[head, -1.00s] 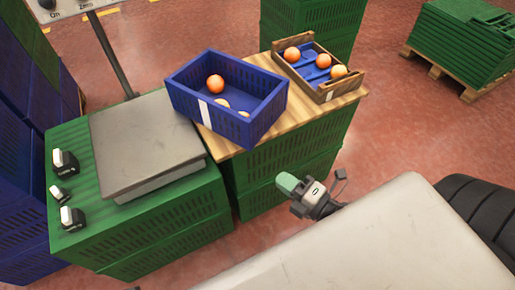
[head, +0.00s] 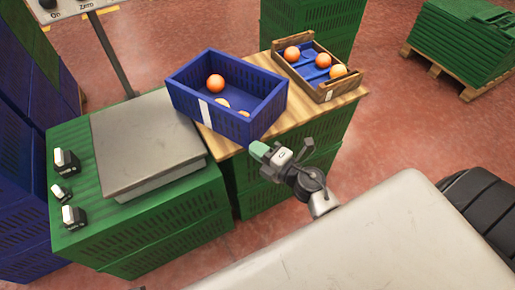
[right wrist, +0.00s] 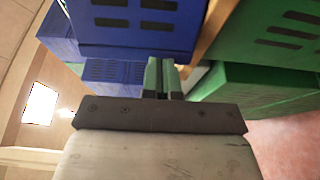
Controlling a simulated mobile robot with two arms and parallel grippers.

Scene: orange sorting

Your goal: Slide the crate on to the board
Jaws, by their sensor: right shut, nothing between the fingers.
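The blue crate (head: 240,125) with a white label holds one orange and some paler fruit. It stands on the wooden board (head: 300,122), at an angle, with its left corner reaching over beside the grey scale plate (head: 145,145). My right gripper (head: 259,150) is shut and empty, with green fingertips just in front of the crate's near corner and the board's front edge. In the right wrist view, the closed fingers (right wrist: 162,72) point at the slotted blue crate wall (right wrist: 135,22); I cannot tell whether they touch it. My left gripper is not in view.
A wooden tray (head: 322,94) with several oranges stands on the board's right part. Stacked green crates (head: 285,185) carry the board; more (head: 140,225) carry the scale. Blue crates (head: 25,150) stand at left.

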